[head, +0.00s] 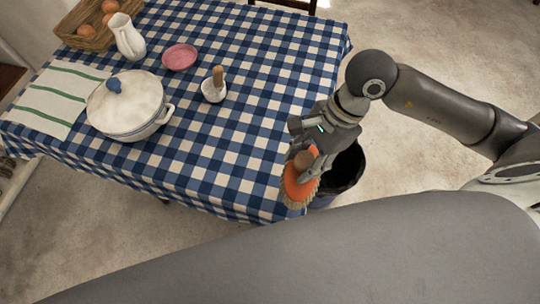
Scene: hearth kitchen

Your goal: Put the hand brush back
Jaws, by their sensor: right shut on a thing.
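The hand brush (296,188) has an orange body, a brown wooden handle end and pale bristles along its lower left edge. My right gripper (309,167) is shut on it and holds it at the right front corner of the table, in front of a dark bin. The gripper hides part of the brush. I cannot tell whether the brush touches the tablecloth. My left gripper is not in view.
The table (245,125) has a blue-and-white checked cloth. On it are a white lidded pot (126,108), a mortar with pestle (213,92), a pink dish (180,57), a white jug (126,38) and a basket (82,38). The dark bin (345,172) stands on the floor beside the table.

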